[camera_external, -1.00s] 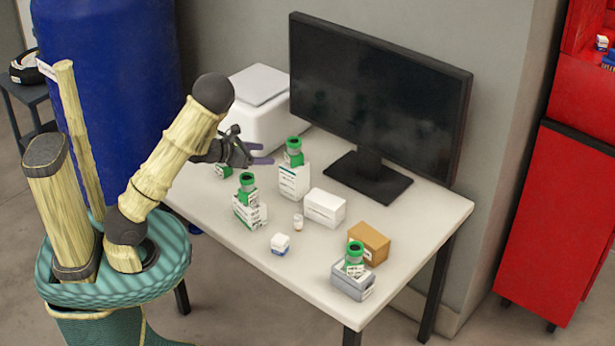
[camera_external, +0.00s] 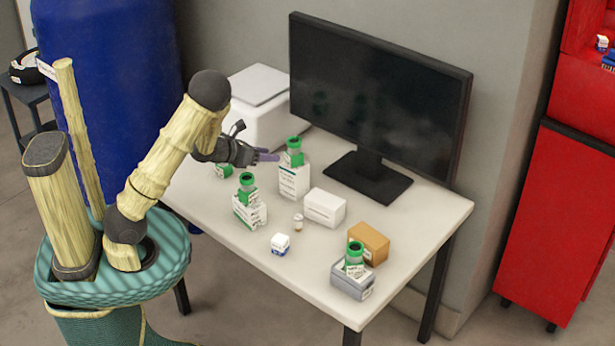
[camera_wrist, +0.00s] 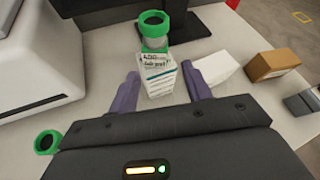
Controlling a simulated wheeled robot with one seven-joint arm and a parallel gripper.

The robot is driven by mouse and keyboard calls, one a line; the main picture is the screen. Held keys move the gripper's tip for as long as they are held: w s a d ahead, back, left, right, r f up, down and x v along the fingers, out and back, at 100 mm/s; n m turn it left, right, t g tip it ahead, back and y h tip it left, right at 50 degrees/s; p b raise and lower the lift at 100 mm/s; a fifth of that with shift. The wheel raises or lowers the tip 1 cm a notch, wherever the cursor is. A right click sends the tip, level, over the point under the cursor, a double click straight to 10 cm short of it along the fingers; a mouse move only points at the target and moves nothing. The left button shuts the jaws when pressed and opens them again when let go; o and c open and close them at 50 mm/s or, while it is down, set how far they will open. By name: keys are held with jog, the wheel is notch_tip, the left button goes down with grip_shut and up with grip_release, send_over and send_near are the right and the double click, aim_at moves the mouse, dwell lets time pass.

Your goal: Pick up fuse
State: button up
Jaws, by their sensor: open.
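I cannot tell for sure which thing is the fuse. My gripper (camera_external: 265,154) is open and empty at the back left of the table. In the wrist view its two purple fingers (camera_wrist: 160,90) stand on either side of a white box with printed labels (camera_wrist: 159,78). The box also shows in the external view (camera_external: 293,182), just right of the fingertips. I cannot tell whether the fingers touch the box.
A monitor (camera_external: 380,95) and a white device (camera_external: 262,105) stand behind. Another green-topped container (camera_external: 247,182), a white box (camera_external: 324,207), a brown box (camera_external: 369,242), a grey box (camera_external: 352,283) and small bottles (camera_external: 280,244) are on the table (camera_external: 225,250). The front left is clear.

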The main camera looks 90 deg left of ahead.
jog(key=w+d+n+g+h, duration=0.1)
jog(key=w+d+n+g, duration=0.1)
jog(key=d+n, duration=0.55)
jog(key=w+d+n+g+h, duration=0.1)
jog(key=w+d+n+g, duration=0.1)
jog(key=d+n, duration=0.6)
jog(key=s+d+n+g+h, duration=0.2)
jog(key=s+d+n, duration=0.3)
jog(key=d+n, duration=0.3)
jog(key=s+d+n+g+h, duration=0.1)
jog(key=s+d+n+g, duration=0.3)
jog(key=d, duration=0.7)
jog(key=w+a+f+n+t+y+p, duration=0.2)
jog(key=w+a+f+n+t+p, duration=0.4)
jog(key=w+p, duration=0.35)
jog(key=s+a+f+n+t+y+p, duration=0.1)
jog(key=s+a+t+y+p, duration=0.1)
jog(key=s+a+y+p, duration=0.2)
jog(key=s+a+p, duration=0.3)
jog(key=s+p, duration=0.2)
jog(key=shift+a+n+t+y, duration=0.35)
jog(key=shift+t+y, duration=0.05)
